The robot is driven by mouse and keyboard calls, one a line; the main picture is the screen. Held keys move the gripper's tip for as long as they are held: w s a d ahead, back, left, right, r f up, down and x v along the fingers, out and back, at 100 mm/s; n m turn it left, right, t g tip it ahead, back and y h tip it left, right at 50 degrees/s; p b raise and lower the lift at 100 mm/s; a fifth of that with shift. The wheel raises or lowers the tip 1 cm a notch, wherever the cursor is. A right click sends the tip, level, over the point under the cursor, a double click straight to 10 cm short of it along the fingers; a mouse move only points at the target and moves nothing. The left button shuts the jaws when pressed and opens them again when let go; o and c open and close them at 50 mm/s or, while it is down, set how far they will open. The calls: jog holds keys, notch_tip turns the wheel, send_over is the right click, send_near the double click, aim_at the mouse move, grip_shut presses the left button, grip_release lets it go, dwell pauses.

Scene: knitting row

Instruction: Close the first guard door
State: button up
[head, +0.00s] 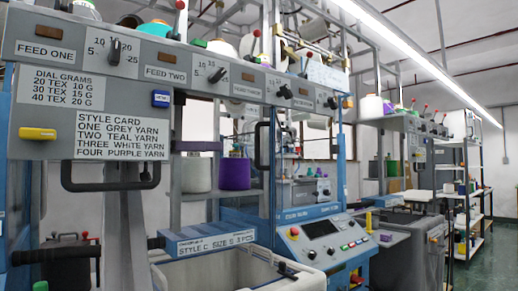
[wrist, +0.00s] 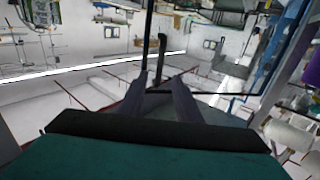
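A blue-framed machine stands in the middle of the head view. A clear guard door (head: 270,178) with a blue frame appears to be on its front, with an upright black handle (head: 262,147). I cannot tell surely how far the door stands open or which door counts as the first. My gripper (wrist: 162,82) shows in the wrist view as two grey fingers with a gap between them. A dark upright bar (wrist: 161,55) shows beyond the tips; I cannot tell whether it touches them.
A feed panel (head: 120,55) with knobs and labels spans the upper left, with a black bar handle (head: 110,185) below. A pale bin (head: 235,272) stands low in front. A control console (head: 325,240) is right of it. Open floor (head: 490,245) lies at far right.

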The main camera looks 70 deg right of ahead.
aim_at(258, 162)
jog(key=b+x, duration=0.1)
jog(key=x, duration=1.1)
jog(key=shift+s+d+b, duration=0.15)
jog(key=shift+s+b, duration=0.25)
jog(key=shift+c, duration=0.4)
